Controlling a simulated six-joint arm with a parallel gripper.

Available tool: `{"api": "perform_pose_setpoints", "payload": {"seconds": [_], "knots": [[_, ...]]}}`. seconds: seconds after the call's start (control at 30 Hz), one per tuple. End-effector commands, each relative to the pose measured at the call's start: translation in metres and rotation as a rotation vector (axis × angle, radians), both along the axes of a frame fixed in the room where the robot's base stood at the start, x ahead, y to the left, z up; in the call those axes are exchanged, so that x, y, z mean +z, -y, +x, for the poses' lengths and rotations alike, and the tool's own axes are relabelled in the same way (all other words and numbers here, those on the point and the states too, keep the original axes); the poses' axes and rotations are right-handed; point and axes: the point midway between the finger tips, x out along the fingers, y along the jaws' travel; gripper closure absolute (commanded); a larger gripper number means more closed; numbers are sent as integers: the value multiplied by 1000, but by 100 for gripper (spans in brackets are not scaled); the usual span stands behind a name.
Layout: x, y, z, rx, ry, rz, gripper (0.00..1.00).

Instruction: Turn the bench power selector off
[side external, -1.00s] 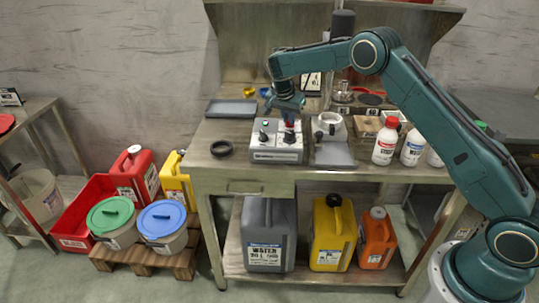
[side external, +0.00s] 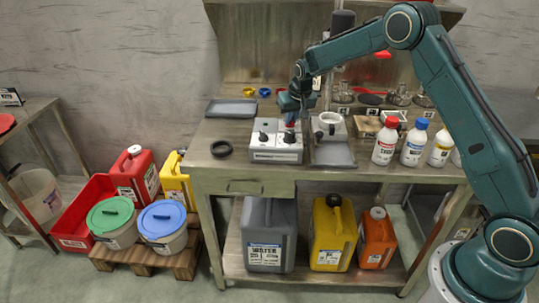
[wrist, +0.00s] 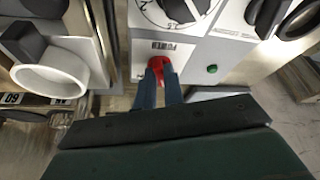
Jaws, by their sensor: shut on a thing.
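The power selector (wrist: 157,64) is a small red knob on a grey control box, beside upside-down lettering that reads POWER in the wrist view. The box (side external: 276,156) stands on the bench in the side view. My gripper (wrist: 159,74) has its two blue-grey fingers closed around the red knob. In the side view my gripper (side external: 291,121) reaches down to the back right of the box, and a bit of red shows at its tip. A small green lamp (wrist: 212,68) is right of the selector in the wrist view. The knob's pointing direction is hidden by the fingers.
A large numbered dial (wrist: 183,8) and a black knob (wrist: 268,16) share the box. A device with a white ring (side external: 329,122) stands close on the right. Bottles (side external: 386,143) stand farther right.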

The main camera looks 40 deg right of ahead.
Motion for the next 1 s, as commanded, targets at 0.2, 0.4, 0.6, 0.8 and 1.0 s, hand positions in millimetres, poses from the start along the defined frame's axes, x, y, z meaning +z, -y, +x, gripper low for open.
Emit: {"api": "perform_pose_setpoints", "payload": {"seconds": [0.2,0.4,0.6,0.8,1.0], "knots": [[1,2,0,97,1,-1,100],[1,2,0,132,2,0,100],[1,2,0,135,2,-1,100],[1,2,0,135,3,-1,80],[1,2,0,134,1,-1,68]]}}
